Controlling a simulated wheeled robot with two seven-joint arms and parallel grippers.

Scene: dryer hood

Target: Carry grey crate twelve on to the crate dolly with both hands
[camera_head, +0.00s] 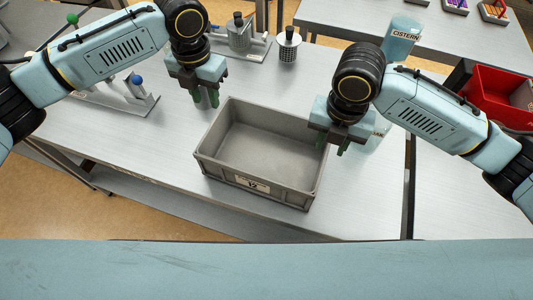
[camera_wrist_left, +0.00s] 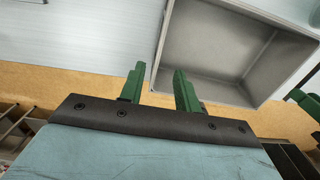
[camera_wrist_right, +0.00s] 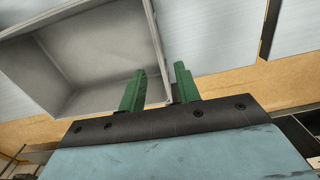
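The grey crate (camera_head: 285,196) stands empty on the metal table, with a white label reading 12 on its front wall. My left gripper (camera_head: 206,101) is open and empty near the crate's back left corner. In the left wrist view the crate (camera_wrist_left: 172,48) edge shows between and beyond its fingers (camera_wrist_left: 158,84). My right gripper (camera_head: 332,145) is open at the crate's right wall. In the right wrist view the crate (camera_wrist_right: 152,42) wall lines up between its fingers (camera_wrist_right: 160,84); contact cannot be told. I see no crate dolly in any view.
A blue cistern container (camera_head: 402,38) stands behind my right arm. A red bin (camera_head: 497,95) is at the right. A perforated canister (camera_head: 288,48) and metal fixtures (camera_head: 240,38) stand behind the crate. A bench (camera_head: 340,12) with small coloured trays is at the back.

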